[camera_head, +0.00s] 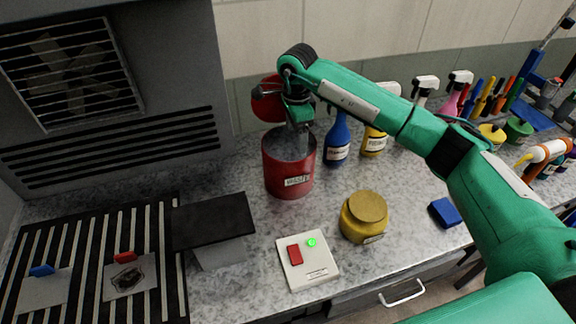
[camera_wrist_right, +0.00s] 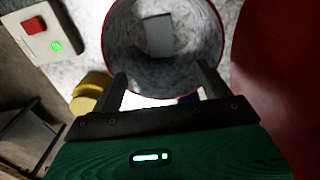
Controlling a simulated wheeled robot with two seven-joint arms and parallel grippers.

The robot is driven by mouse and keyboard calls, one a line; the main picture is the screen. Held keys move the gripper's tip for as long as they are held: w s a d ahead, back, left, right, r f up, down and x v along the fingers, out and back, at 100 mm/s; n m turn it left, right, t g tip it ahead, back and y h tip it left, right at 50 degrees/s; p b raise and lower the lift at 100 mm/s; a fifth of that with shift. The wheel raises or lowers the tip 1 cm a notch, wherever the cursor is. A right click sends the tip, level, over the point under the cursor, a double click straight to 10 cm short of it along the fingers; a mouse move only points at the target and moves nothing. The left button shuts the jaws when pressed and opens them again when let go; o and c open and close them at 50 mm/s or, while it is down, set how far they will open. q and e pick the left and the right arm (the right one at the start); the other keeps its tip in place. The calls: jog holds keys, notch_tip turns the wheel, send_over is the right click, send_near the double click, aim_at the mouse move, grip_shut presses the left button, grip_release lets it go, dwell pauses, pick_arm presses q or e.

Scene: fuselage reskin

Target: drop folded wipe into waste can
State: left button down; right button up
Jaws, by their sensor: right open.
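The red waste can (camera_head: 288,178) stands on the speckled counter with its red lid (camera_head: 267,104) raised at the back. In the right wrist view I look down into the can, whose red rim (camera_wrist_right: 105,35) circles a grey interior. A pale square, which looks like the folded wipe (camera_wrist_right: 158,36), lies inside the can, apart from my fingers. My right gripper (camera_head: 303,143) points down at the can's mouth. Its two fingers show spread in the wrist view (camera_wrist_right: 162,84), with nothing between them. My left gripper is out of view.
A white panel (camera_head: 308,270) with a red switch and green light lies in front of the can. A yellow round container (camera_head: 364,217) and blue block (camera_head: 444,212) are to its right. Spray bottles (camera_head: 338,142) stand behind. A dark raised plate (camera_head: 213,220) is at left.

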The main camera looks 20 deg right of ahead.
notch_tip(320, 180, up, 13)
jog(key=b, duration=0.3)
jog(key=shift+r+b, duration=0.2)
jog(key=shift+b, duration=0.2)
